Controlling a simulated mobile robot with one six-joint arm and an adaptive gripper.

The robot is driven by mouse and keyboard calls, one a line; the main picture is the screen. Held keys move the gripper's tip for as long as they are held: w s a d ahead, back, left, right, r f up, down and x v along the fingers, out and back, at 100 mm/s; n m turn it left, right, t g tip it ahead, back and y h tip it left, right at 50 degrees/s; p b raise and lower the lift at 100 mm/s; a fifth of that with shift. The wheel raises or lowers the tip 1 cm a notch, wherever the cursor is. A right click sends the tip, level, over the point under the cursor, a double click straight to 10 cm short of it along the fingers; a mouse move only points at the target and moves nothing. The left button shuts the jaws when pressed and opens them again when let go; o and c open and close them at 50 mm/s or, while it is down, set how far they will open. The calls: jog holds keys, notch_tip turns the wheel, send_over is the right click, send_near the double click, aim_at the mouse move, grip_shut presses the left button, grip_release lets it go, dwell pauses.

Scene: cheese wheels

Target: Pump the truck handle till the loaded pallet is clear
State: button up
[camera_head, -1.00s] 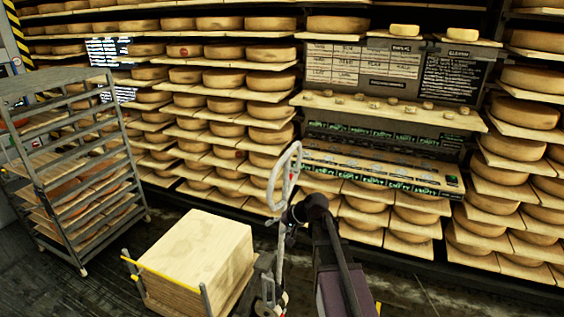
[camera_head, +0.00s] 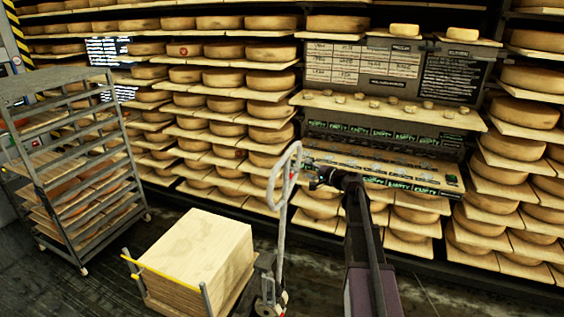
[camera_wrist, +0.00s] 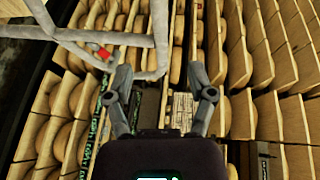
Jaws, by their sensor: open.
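The truck handle (camera_head: 283,190) is a pale grey loop on an upright shaft, standing behind the load. It also shows large at upper left in the wrist view (camera_wrist: 85,36), with a small red part. In the wrist view my gripper's fingers (camera_wrist: 160,70) are spread, with the handle's corner near the left finger; contact cannot be told. The load is a block of stacked pale boards (camera_head: 195,250) with a yellow bar at its left. The pallet's underside and floor gap are hidden.
A grey wheeled rack (camera_head: 75,165) with boards stands at left. Shelves of cheese wheels (camera_head: 225,105) fill the back. A ledge with small cheese pieces (camera_head: 390,108) and a panel with lit labels (camera_head: 380,165) lie behind my gripper. Dark floor is open at right front.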

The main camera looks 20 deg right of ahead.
aim_at(283, 161)
jog(key=b+x, duration=0.1)
jog(key=x, duration=1.3)
jog(key=shift+s+f+b, duration=0.1)
jog(key=shift+b, duration=0.3)
grip_shut()
